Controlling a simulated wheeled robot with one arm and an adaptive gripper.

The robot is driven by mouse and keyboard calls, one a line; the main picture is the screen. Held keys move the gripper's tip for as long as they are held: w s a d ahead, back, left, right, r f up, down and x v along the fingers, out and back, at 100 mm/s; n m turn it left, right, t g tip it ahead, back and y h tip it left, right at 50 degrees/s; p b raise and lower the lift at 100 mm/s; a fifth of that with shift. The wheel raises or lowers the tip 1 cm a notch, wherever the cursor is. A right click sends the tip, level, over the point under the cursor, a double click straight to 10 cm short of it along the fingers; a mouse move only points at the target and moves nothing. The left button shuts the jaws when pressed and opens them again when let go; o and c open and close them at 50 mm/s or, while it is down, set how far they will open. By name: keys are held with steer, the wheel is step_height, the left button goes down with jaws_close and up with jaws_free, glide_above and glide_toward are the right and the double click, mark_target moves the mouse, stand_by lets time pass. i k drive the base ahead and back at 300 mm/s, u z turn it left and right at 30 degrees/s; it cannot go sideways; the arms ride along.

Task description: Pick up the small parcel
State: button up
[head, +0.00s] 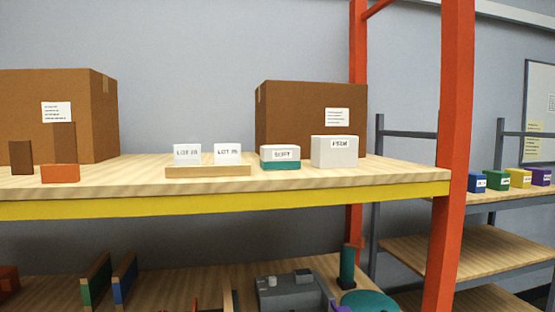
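No single item is clearly marked as the small parcel, and I cannot tell which one it is. On the upper wooden shelf (330,184) stand a small white box with a label (334,153), and left of it a lower white box with a teal base (281,158). At the left are two small dark brown blocks, one (21,157) standing alone and one (65,142) behind an orange block (60,174). Two large cardboard boxes with white labels, left (30,115) and right (290,112), stand at the back. My gripper is not in view.
Two white labelled cards (187,154) stand on a wooden strip (208,171). An orange-red rack post (452,120) and yellow beam (225,205) bound the shelf. A lower shelf holds a grey device (290,294) and other items. Coloured boxes (510,178) sit on a right-hand rack.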

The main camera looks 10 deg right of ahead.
mark_target(272, 157)
steer(key=k, duration=0.5)
steer(key=u, duration=0.75)
steer(key=i, duration=0.25)
steer(key=u, duration=0.75)
steer(key=i, duration=1.4)
steer(key=z, duration=0.35)
